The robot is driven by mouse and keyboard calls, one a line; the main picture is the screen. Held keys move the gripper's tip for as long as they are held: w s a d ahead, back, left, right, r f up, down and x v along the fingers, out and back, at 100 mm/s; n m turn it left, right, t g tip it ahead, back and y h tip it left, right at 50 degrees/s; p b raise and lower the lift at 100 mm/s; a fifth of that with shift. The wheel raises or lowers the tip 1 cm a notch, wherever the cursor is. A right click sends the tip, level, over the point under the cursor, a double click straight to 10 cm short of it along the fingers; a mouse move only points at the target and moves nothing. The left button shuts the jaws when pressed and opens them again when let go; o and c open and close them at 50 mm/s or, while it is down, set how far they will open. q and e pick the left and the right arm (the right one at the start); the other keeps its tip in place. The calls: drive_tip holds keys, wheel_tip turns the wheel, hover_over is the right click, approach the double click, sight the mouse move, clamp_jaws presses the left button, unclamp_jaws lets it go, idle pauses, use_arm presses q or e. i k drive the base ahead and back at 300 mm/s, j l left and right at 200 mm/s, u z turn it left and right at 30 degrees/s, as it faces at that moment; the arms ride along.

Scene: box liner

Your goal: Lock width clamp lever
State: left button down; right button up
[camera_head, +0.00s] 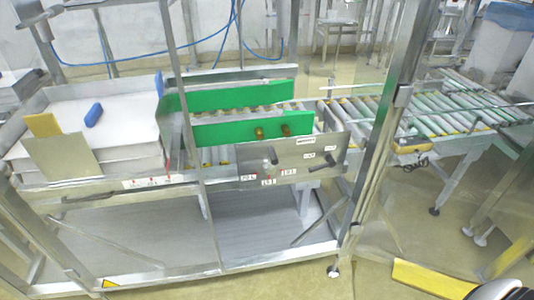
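A steel panel (305,160) with small white labels sits on the front of the box liner. A black lever (341,157) sticks out near its right end. A smaller dark knob or lever (268,167) is near its left end. I cannot tell from the labels which one is the width clamp lever, nor whether either is locked. Above the panel are two green guide plates, a front one (225,131) and a back one (230,95).
A stack of white sheets (110,115) with a blue block (93,115) lies at left. A roller conveyor (430,110) runs off to the right. An upright steel post (385,130) stands just right of the panel. Floor (290,285) is open in front.

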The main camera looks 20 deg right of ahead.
sight(330, 162)
drive_tip(key=z, duration=1.25)
drive_tip(key=i+j, duration=0.15)
drive_tip(key=i+u, duration=0.05)
